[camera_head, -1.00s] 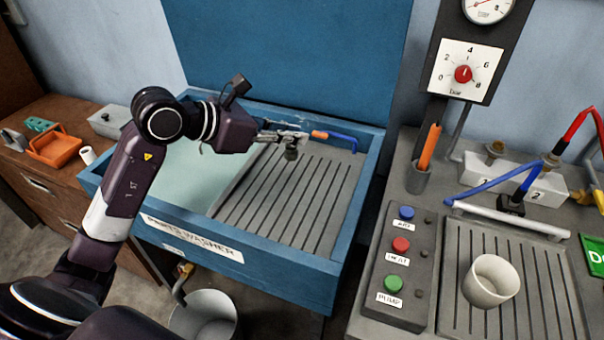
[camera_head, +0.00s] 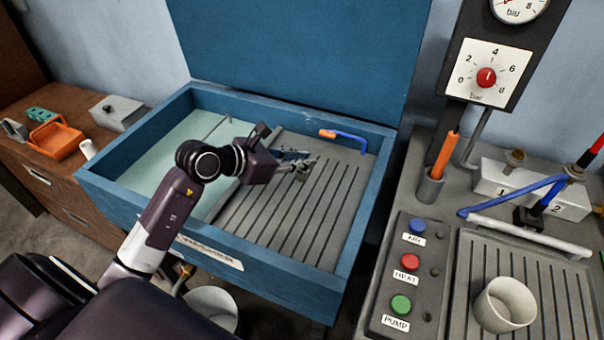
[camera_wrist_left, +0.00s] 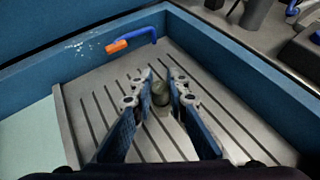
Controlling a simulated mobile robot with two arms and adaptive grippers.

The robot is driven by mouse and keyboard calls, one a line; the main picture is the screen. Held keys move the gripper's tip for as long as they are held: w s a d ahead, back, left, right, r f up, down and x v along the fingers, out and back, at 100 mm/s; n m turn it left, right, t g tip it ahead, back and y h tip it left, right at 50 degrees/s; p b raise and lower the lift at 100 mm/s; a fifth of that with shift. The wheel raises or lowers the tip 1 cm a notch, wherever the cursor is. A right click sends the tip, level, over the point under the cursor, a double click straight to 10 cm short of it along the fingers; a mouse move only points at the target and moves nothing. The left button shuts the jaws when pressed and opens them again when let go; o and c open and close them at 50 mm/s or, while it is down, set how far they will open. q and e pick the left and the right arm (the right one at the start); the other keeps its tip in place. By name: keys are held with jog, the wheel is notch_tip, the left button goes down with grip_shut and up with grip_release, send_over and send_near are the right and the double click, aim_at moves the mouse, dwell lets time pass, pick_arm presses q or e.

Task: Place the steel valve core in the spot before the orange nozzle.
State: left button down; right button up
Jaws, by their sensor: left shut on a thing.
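My left gripper (camera_head: 302,162) is over the ribbed grey drain board (camera_head: 318,215) inside the blue parts washer. In the left wrist view its fingers (camera_wrist_left: 160,90) are shut on the steel valve core (camera_wrist_left: 160,94), a small dark grey cylinder between the fingertips. In the head view the valve core is mostly hidden by the fingers. The orange nozzle (camera_head: 327,134) sits at the end of a blue pipe at the back right of the washer. It also shows in the left wrist view (camera_wrist_left: 117,46), beyond the fingertips. My right gripper is not in view.
The blue washer wall (camera_head: 362,235) bounds the board. A control box with buttons (camera_head: 408,270) and a white cup (camera_head: 503,304) stand on the right bench. An orange tray (camera_head: 57,140) is at left. The board's front part is clear.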

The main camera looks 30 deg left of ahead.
aim_at(297, 176)
pick_arm(q)
jog(key=shift+f, duration=0.7)
notch_tip(297, 176, down, 4)
jog(key=shift+r, duration=0.25)
jog(key=shift+f, duration=0.2)
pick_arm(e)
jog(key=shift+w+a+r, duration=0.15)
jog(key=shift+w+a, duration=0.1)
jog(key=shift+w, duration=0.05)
pick_arm(q)
jog(key=shift+f, duration=0.2)
jog(key=c, duration=1.9)
grip_release()
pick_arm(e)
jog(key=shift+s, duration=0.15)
pick_arm(q)
jog(key=shift+r, duration=0.2)
